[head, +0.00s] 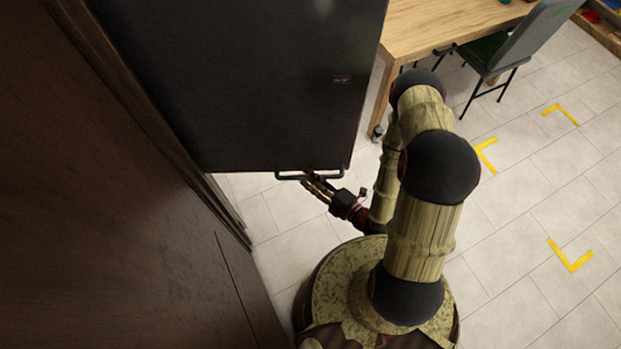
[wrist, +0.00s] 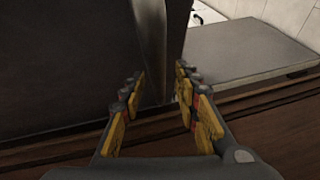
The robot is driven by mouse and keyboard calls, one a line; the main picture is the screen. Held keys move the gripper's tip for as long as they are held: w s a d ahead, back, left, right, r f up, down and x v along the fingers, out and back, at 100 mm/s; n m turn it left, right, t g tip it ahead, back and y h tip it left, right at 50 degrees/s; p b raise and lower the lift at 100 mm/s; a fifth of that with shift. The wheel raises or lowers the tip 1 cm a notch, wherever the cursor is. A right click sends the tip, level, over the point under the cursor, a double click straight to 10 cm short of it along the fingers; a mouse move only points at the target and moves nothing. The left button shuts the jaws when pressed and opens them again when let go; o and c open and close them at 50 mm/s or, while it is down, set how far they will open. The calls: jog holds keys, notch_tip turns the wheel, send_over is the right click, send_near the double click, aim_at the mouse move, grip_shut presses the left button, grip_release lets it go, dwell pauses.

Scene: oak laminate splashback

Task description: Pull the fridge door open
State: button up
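The fridge door (head: 255,75) is a large dark grey panel at the upper middle of the head view. A slim bar handle (head: 310,174) runs along its lower edge there. My gripper (head: 316,183) is at the handle, its fingertips overlapping the bar in this view. In the wrist view the dark door fills the upper left (wrist: 65,65), and a grey upright bar, seemingly the handle (wrist: 152,50), runs down between the fingertips. The yellow-padded fingers (wrist: 160,75) stand apart, with a clear gap. I cannot tell whether they touch the bar, or whether the door is ajar.
A dark wooden panel (head: 90,200) stands close on the left. A wooden table (head: 440,25) and a chair (head: 515,45) are at the upper right. The tiled floor (head: 530,200) with yellow corner marks is clear on the right. A grey slab (wrist: 255,55) shows in the wrist view.

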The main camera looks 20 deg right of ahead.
aim_at(295, 154)
jog(key=o, duration=1.3)
jog(key=r, duration=0.6)
jog(key=w+r, duration=0.1)
jog(key=r, duration=0.1)
jog(key=shift+a+r, duration=0.1)
jog(key=shift+r, duration=0.3)
jog(key=shift+s+d+r, duration=0.2)
jog(key=shift+s+r, duration=0.45)
jog(key=shift+r, duration=0.2)
jog(key=c, duration=1.3)
jog(key=shift+w+a+f, duration=0.1)
jog(key=shift+w+f, duration=0.05)
jog(key=shift+w, duration=0.15)
jog(key=shift+s, duration=0.2)
jog(key=shift+w+f, duration=0.1)
